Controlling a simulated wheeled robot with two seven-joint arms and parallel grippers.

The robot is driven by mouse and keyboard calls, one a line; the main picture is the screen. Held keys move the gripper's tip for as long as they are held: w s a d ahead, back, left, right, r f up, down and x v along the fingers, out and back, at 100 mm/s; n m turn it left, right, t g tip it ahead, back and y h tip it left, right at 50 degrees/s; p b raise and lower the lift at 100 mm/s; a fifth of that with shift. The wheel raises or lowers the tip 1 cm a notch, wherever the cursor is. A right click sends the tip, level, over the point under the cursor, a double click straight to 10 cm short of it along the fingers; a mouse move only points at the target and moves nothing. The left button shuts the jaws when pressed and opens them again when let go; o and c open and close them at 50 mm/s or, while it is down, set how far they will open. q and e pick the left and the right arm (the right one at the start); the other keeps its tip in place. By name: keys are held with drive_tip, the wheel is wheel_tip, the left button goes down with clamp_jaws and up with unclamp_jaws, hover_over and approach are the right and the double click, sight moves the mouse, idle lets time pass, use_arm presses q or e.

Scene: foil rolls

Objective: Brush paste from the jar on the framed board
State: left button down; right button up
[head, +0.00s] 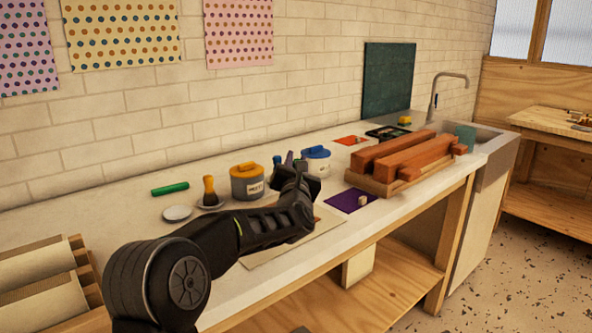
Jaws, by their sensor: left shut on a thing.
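My left arm comes in from the lower left, and its gripper (308,186) is over the worktop between two jars. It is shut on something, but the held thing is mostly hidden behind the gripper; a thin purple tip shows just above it. A jar with an orange lid (248,183) and a pale label stands left of the gripper. A jar with a blue lid (316,161) stands behind it. A pale flat board (318,233) lies under my forearm, partly covered by it; its frame is hard to make out. My right gripper is out of view.
A purple sheet (348,201) with a small block lies right of the board. A wooden tray of red-brown blocks (404,160) stands further right.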

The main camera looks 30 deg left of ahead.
use_arm(q)
drive_tip(key=shift+r, duration=1)
drive_tip(key=shift+f, duration=0.1)
